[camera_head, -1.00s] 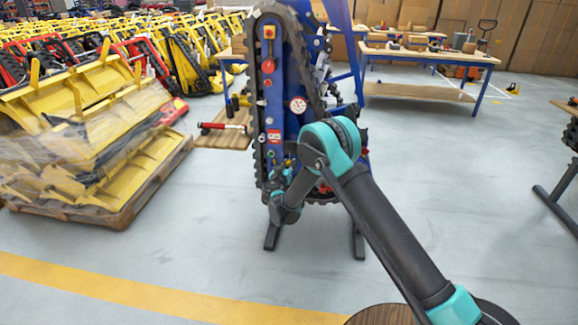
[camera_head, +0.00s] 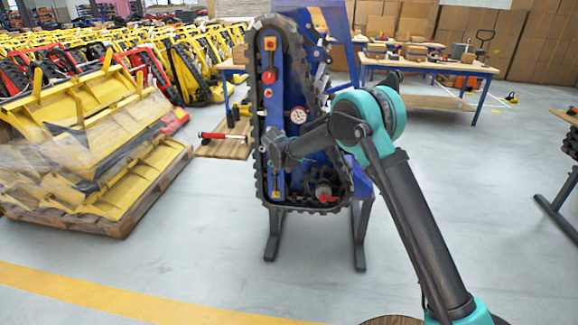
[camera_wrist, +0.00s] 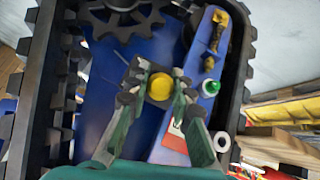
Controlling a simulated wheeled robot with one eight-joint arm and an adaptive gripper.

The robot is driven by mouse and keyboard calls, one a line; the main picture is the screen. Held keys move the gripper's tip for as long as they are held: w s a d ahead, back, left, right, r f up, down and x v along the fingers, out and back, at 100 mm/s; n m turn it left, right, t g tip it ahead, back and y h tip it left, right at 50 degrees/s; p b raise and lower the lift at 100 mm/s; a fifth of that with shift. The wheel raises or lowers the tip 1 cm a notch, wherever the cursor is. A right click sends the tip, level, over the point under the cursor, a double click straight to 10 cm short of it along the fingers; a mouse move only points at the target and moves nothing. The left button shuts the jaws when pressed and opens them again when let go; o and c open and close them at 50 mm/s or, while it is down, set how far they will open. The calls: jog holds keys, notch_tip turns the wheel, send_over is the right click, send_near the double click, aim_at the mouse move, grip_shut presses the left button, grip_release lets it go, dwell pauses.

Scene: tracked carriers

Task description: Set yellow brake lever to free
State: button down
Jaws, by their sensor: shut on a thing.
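The tracked carrier (camera_head: 297,92) stands upright on its end, with a blue body inside a black track. My gripper (camera_wrist: 160,90) is shut on a round yellow knob (camera_wrist: 161,86), which looks like the end of the yellow brake lever. The fingers lie on both sides of the knob. The lever's shaft and base are hidden, so its setting cannot be told. In the head view my gripper (camera_head: 276,148) is at the carrier's left control strip, about mid-height, and the knob is hidden there.
Beside the knob, the wrist view shows a green button (camera_wrist: 210,88), a white round part (camera_wrist: 222,141) and a small yellow-brown fitting (camera_wrist: 212,52). A red-handled part (camera_head: 325,192) is at the carrier's lower right. Floor in front is clear.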

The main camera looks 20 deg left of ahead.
jog(key=shift+w+a+r, duration=0.1)
jog(key=shift+w+r, duration=0.1)
jog(key=shift+r, duration=0.15)
dwell(0.3)
jog(key=c, duration=1.3)
grip_release()
jog(key=v, duration=1.2)
